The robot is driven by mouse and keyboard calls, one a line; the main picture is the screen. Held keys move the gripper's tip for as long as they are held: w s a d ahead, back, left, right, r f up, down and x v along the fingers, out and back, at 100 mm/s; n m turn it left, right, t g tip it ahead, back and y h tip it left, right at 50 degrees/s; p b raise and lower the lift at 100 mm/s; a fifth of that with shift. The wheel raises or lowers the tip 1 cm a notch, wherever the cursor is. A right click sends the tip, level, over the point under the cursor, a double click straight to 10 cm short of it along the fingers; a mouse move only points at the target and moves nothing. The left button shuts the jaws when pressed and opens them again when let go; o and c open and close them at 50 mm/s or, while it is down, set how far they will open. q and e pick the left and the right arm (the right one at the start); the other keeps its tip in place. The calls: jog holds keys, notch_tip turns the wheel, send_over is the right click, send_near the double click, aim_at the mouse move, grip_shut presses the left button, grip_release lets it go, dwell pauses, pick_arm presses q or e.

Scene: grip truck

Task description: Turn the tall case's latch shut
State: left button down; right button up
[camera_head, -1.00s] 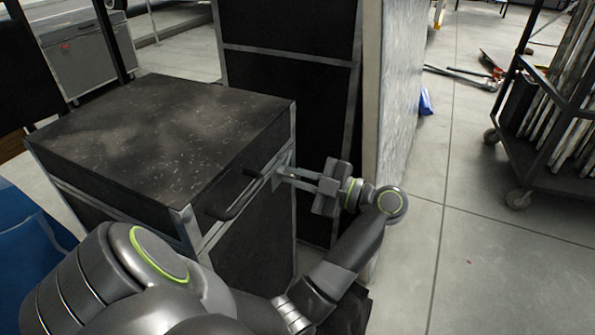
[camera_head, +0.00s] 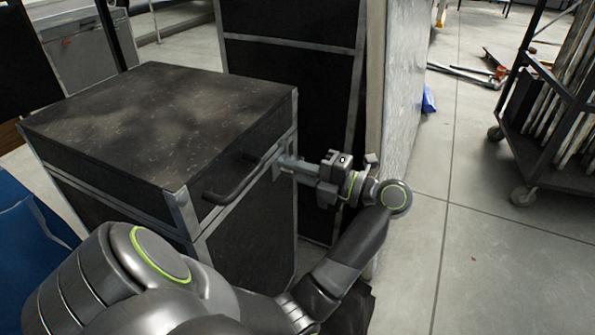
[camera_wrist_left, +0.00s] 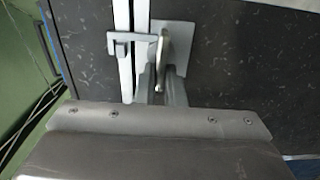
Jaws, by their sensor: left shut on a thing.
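The tall case (camera_head: 150,115) is black with metal edges and stands at the left of the head view. Its latch has a metal plate (camera_wrist_left: 180,35) on the case's side in the left wrist view, with a thin turn-handle (camera_wrist_left: 158,58) standing out from it. A bent metal arm reaches left from the latch across the pale seam strips to a small catch (camera_wrist_left: 119,48). My left gripper (camera_head: 282,163) reaches the case's side from the right, its fingers shut on the latch handle. It also shows in the left wrist view (camera_wrist_left: 160,78). My right gripper is not in view.
A black handle (camera_head: 233,183) sticks out of the case close to the gripper. A taller dark panelled case (camera_head: 290,75) stands just behind. A wheeled cart (camera_head: 545,165) is at the right. Open floor (camera_head: 490,270) lies at the lower right.

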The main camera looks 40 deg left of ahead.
pick_arm(q)
jog(key=shift+f+n, duration=0.1)
jog(key=shift+n, duration=0.2)
jog(key=c, duration=1.5)
grip_release()
